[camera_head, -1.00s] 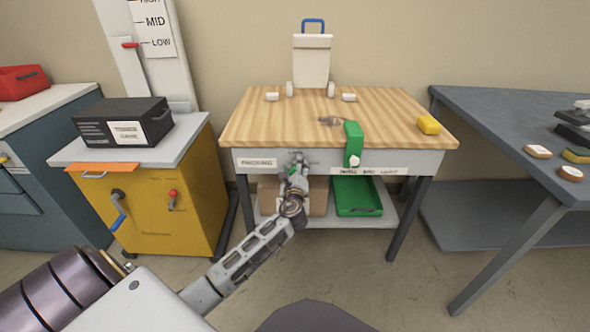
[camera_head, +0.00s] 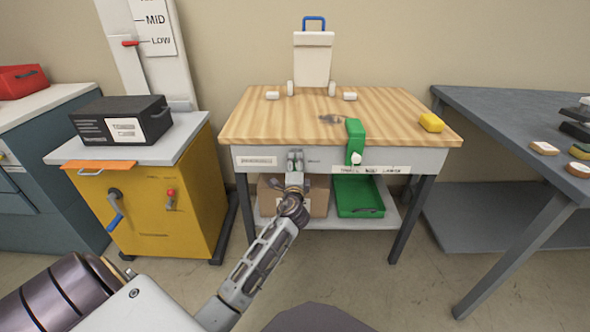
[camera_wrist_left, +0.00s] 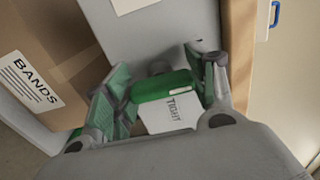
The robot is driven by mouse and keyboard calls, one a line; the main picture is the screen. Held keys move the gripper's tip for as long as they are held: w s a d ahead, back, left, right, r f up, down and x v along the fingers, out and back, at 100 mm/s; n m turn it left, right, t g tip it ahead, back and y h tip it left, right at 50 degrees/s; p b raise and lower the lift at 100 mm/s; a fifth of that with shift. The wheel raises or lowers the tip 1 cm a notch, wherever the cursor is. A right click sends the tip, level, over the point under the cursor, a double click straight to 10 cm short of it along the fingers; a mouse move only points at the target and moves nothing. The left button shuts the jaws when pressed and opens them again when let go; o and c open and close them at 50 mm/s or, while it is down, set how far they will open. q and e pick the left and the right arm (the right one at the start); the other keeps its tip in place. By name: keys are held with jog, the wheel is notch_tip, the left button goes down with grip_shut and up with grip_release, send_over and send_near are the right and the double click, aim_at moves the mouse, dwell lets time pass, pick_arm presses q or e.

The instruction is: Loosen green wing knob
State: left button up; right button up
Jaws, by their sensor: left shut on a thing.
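The green wing knob (camera_wrist_left: 165,86) shows in the left wrist view, between the two fingers of my left gripper (camera_wrist_left: 160,92). A pale plate marked TIGHT (camera_wrist_left: 168,114) is just beside it. In the head view my left gripper (camera_head: 295,162) is at the front apron of the wood-topped table (camera_head: 260,120), left of the green hanging piece, and is shut on the knob. The knob is hidden behind the gripper in the head view. My right gripper is not in view.
Below are a cardboard box (camera_head: 318,200), marked BANDS in the wrist view (camera_wrist_left: 45,65), and a green tray (camera_head: 358,194). A green hanging piece (camera_head: 355,140) is right of the gripper. A yellow cabinet (camera_head: 165,205) stands left, a grey table (camera_head: 500,115) right.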

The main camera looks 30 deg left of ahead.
pick_arm(q)
jog(key=shift+f, duration=0.1)
dwell(0.3)
jog(key=o, duration=1)
jog(key=shift+s+d, duration=0.1)
jog(key=shift+s, duration=0.05)
jog(key=shift+v, duration=5.85)
jog(key=shift+n, duration=0.4)
